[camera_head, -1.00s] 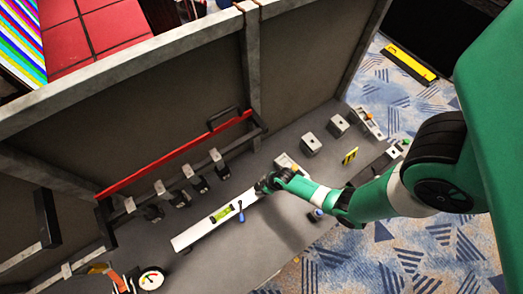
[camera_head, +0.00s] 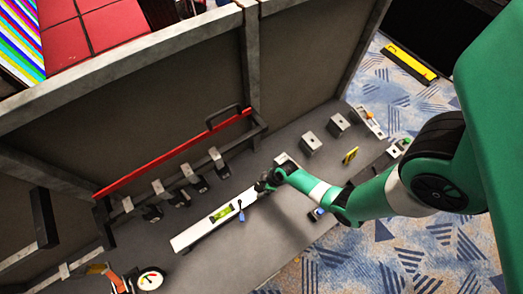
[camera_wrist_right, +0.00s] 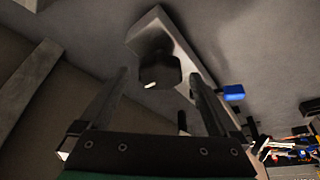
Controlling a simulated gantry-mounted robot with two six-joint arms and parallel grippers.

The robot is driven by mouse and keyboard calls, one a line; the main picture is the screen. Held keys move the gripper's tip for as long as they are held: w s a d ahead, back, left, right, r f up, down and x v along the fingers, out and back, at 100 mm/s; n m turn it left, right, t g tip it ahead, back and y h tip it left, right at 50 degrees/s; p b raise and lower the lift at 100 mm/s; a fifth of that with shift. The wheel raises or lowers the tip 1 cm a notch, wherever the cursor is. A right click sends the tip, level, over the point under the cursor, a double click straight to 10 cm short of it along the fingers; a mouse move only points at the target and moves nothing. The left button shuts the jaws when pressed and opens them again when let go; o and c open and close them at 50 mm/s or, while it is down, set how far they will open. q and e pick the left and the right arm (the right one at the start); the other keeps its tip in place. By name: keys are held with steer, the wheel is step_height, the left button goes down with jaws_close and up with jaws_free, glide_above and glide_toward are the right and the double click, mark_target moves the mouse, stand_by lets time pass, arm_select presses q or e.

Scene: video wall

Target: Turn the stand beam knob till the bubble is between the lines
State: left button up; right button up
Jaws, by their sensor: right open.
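The stand beam (camera_head: 190,235) is a pale bar on the grey bench top, running from lower left to upper right. A yellow-green level vial (camera_head: 221,214) sits on it; its bubble and lines are too small to read. My right gripper (camera_head: 264,186) is at the beam's upper right end. In the right wrist view, its two fingers (camera_wrist_right: 160,78) are spread apart. A dark faceted knob (camera_wrist_right: 160,68) on the end of the pale beam (camera_wrist_right: 178,40) appears between them; contact cannot be told. My left gripper is not in view.
A blue-handled part (camera_head: 241,212) hangs at the beam's front side. A red bar (camera_head: 170,155) with several clamps stands behind it. Grey blocks (camera_head: 311,143) and a yellow piece (camera_head: 351,155) are to the right. A round gauge (camera_head: 150,279) is at lower left.

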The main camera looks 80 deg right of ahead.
steer(key=shift+r, duration=0.1)
steer(key=p+v, duration=0.9)
steer(key=v, duration=0.2)
steer(key=shift+r, duration=0.25)
steer(key=shift+s, duration=0.1)
